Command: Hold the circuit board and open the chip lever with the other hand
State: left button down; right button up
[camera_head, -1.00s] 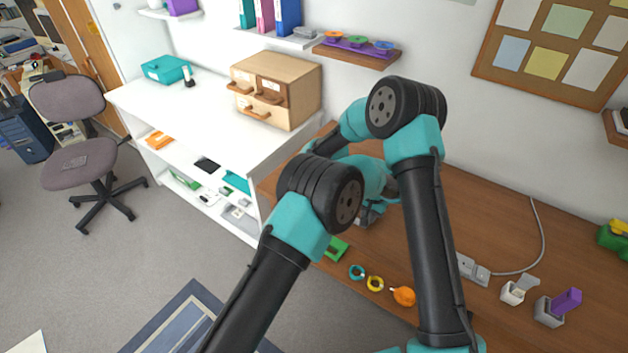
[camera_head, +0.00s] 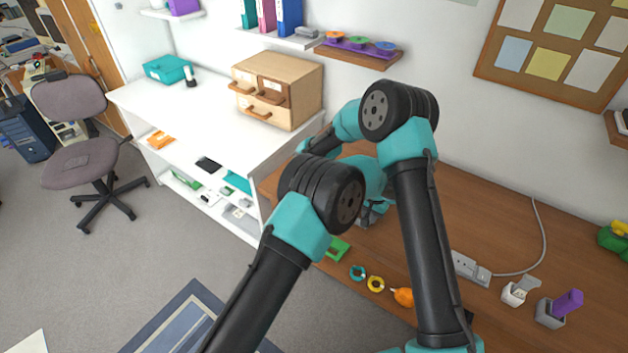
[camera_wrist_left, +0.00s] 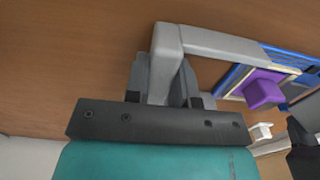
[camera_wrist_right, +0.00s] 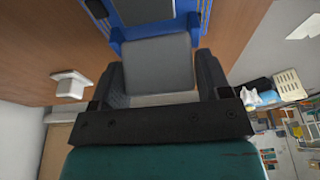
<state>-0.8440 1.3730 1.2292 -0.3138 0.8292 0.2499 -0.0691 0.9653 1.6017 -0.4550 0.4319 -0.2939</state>
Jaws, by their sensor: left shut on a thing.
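The circuit board is blue and shows in part at the right of the left wrist view (camera_wrist_left: 222,77), with a purple chip block (camera_wrist_left: 264,90) on it. A grey L-shaped lever (camera_wrist_left: 215,43) runs from the board to my left gripper (camera_wrist_left: 165,75), which is shut on its bent end. In the right wrist view the blue board (camera_wrist_right: 150,30) is straight ahead. My right gripper (camera_wrist_right: 160,75) has its fingers apart on either side of a grey block (camera_wrist_right: 157,62) at the board's near edge; whether they press on it is unclear. My arms hide the board in the head view.
A white shelf unit (camera_head: 215,120) stands at the left.

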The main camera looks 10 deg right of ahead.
jog(key=o, duration=0.3)
jog(key=shift+r, duration=0.15)
jog(key=v, duration=1.1)
jog(key=shift+s+r, duration=0.1)
jog(key=shift+r, duration=0.25)
jog(key=shift+d, duration=0.1)
